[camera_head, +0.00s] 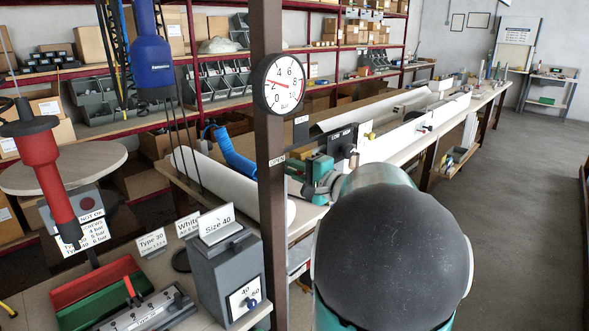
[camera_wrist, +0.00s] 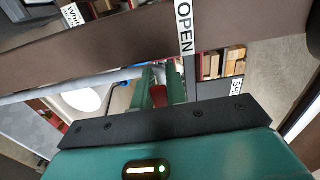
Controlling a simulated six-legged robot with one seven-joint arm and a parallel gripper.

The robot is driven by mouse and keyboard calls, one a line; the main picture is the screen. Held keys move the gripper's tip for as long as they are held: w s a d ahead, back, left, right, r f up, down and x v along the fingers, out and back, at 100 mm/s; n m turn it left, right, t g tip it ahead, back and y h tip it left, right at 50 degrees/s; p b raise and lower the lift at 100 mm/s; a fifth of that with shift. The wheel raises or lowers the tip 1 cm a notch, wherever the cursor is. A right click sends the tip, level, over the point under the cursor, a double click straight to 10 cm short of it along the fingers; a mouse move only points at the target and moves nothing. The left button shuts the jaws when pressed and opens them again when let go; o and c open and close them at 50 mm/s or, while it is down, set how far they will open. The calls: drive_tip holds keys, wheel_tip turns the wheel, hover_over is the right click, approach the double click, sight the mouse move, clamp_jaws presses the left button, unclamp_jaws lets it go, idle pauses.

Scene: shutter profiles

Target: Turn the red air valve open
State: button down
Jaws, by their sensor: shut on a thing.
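My gripper (camera_wrist: 158,86) is shut on the red valve handle (camera_wrist: 158,95), which shows between its two green fingers in the wrist view. In the head view my gripper (camera_head: 305,172) is at the brown post (camera_head: 268,220), and the red handle cannot be made out there. An OPEN label (camera_wrist: 185,28) is on the post; it also shows in the head view (camera_head: 277,160). A second label, partly readable as SHUT (camera_wrist: 236,88), is to the right. A round pressure gauge (camera_head: 279,83) is on the post, its red needle pointing left, near 2.
A bench with a grey Size 40 box (camera_head: 222,275) and a red-and-green tray (camera_head: 75,300) stands at the left. A red hanging tool (camera_head: 47,175) and a blue one (camera_head: 152,60) are nearby. A long white profile (camera_head: 230,185) lies behind the post. Floor at the right is clear.

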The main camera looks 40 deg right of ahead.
drive_tip(key=c, duration=1.4)
unclamp_jaws()
drive_tip(key=shift+s, duration=0.15)
drive_tip(key=s, duration=1.3)
drive_tip(key=shift+s+d, duration=0.2)
drive_tip(key=shift+s, duration=0.1)
